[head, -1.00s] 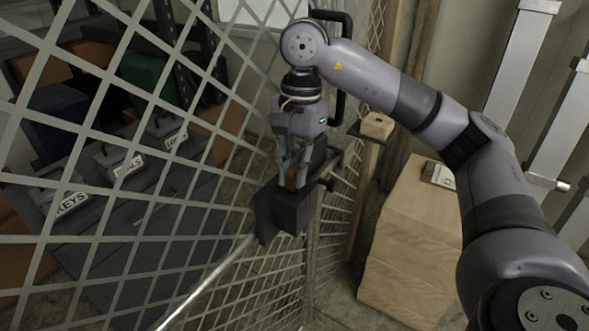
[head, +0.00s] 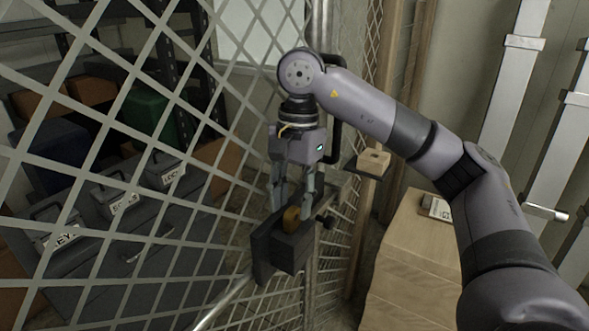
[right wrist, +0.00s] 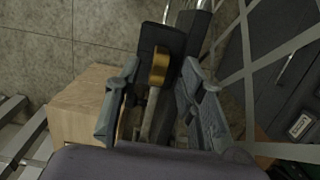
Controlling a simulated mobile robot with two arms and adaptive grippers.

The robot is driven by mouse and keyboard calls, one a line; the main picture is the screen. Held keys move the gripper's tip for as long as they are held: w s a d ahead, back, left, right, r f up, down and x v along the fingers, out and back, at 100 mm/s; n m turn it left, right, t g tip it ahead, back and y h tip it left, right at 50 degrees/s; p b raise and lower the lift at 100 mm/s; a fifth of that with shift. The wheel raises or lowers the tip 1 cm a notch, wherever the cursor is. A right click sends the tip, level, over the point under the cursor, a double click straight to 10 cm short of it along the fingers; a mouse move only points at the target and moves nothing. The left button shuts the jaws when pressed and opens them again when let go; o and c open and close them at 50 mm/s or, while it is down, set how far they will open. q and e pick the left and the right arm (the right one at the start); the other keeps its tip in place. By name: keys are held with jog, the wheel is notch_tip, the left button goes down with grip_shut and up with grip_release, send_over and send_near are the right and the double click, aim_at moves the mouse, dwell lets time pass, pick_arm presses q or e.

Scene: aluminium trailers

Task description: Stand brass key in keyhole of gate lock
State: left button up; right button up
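The brass key (head: 291,219) stands upright at the top of the dark gate lock (head: 291,252), its lower end hidden in or behind the lock. My right gripper (head: 291,212) is open, with one finger on each side of the key and gaps between. In the right wrist view the key (right wrist: 158,68) lies between the spread fingers of my right gripper (right wrist: 160,72), touching neither as far as I can see. The dark lock (right wrist: 160,38) is just beyond it. The keyhole itself is hidden. My left gripper is not in view.
The mesh gate (head: 150,150) fills the left. Behind it are labelled grey boxes (head: 118,203) on a dark surface. A wooden crate (head: 420,260) stands to the right, with a small ledge holding a wooden block (head: 373,162) above it. A shiny bar (head: 225,303) runs below the lock.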

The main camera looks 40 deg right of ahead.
notch_tip(320, 180, up, 10)
jog(key=d, duration=0.1)
jog(key=shift+w, duration=0.2)
jog(key=shift+f, duration=0.1)
dwell(0.7)
